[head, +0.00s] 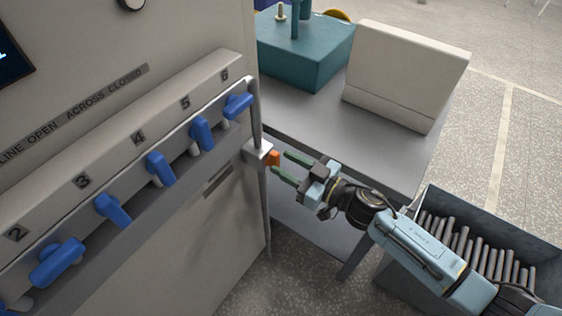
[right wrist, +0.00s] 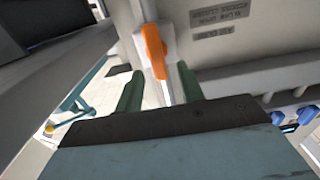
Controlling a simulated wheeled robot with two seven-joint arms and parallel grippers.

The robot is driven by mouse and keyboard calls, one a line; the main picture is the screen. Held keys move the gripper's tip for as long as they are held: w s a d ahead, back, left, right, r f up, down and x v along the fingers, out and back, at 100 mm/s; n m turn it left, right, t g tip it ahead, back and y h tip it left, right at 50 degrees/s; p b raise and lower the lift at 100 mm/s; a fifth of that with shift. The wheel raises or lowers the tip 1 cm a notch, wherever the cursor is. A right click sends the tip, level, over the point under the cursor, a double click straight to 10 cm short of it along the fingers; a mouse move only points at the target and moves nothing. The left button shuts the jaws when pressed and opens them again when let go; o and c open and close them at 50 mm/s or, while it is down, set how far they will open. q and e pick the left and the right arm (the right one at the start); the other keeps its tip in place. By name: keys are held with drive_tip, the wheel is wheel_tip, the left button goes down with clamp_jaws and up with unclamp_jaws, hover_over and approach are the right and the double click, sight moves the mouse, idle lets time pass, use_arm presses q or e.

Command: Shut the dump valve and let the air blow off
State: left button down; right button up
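The dump valve's orange handle (head: 272,159) sits on a pale block (head: 257,150) on the vertical pipe at the panel's right edge. In the right wrist view the orange handle (right wrist: 154,48) runs lengthwise up the picture, its near end between my fingertips. My right gripper (head: 280,163) is open in front of the handle, its two green fingers pointing at it. In the right wrist view the gripper (right wrist: 158,76) has a clear gap between its fingers, and I cannot tell whether either finger touches the handle. My left gripper is not in view.
Several blue levers (head: 160,168) line the numbered panel at left, beside a label strip (head: 75,115). A grey table (head: 385,150) holds a teal machine (head: 305,55) and a cream box (head: 405,75). A dark bin (head: 430,205) of rods stands at lower right.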

drive_tip(key=shift+x, duration=1.05)
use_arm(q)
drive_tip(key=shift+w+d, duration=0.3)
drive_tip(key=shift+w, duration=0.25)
use_arm(e)
clamp_jaws()
